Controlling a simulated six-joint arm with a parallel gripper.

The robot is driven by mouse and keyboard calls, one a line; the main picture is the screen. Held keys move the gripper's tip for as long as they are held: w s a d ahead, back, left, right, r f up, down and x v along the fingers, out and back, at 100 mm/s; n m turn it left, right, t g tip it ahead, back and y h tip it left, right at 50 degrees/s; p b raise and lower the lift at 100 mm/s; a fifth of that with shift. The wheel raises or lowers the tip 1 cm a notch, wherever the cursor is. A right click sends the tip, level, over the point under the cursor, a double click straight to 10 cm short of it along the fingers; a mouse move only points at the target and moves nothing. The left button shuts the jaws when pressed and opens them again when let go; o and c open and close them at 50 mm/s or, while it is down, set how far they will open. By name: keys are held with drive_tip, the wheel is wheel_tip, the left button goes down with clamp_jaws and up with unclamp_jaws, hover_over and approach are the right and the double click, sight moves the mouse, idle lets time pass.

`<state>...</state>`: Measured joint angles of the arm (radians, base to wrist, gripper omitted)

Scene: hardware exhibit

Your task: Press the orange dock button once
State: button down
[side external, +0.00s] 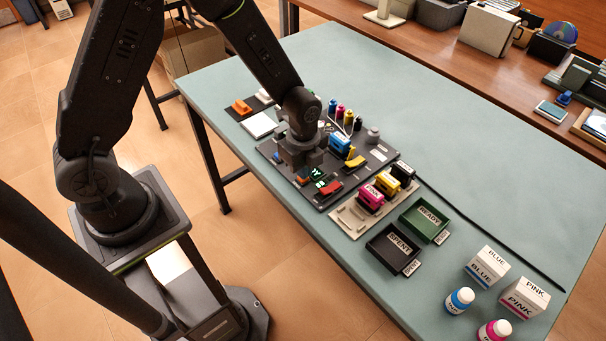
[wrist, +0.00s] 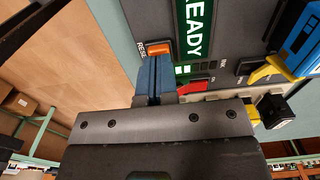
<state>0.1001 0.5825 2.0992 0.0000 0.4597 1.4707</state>
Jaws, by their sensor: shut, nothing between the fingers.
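The orange button (wrist: 159,48) sits on the dark dock panel (wrist: 230,30) beside a partly covered label reading "RESE". My gripper (wrist: 155,62) is shut and empty. In the wrist view its blue fingertips lie right at the lower edge of the button, and I cannot tell whether they touch it. In the side view my gripper (side external: 302,168) is low over the near left part of the dock panel (side external: 372,162), and the button is not clearly visible there. A lit green display (wrist: 194,30) reading "READY" is beside the button.
A red switch (wrist: 193,88) is close to the fingers. A blue cartridge (side external: 340,143) and a yellow lever (side external: 355,162) stand on the dock. The cartridge rack (side external: 350,220), spent tray (side external: 385,252) and ready tray (side external: 432,213) are to its right.

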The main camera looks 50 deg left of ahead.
drive_tip(key=shift+f, duration=0.5)
idle(0.4)
drive_tip(key=shift+r, duration=3.5)
drive_tip(key=shift+r, duration=0.1)
drive_tip(key=s+a+r+n+t, duration=0.1)
drive_tip(key=s+r+n+t, duration=0.1)
drive_tip(key=s+r+n, duration=0.6)
drive_tip(key=s+a+r+n+t, duration=0.2)
drive_tip(key=s+r+n+t, duration=0.1)
drive_tip(key=s+r+n, duration=0.4)
wheel_tip(320, 180, up, 6)
drive_tip(key=n, duration=0.3)
drive_tip(key=shift+s+a+f+t, duration=0.25)
drive_tip(key=shift+s+a+t, duration=0.05)
drive_tip(key=shift+s, duration=0.05)
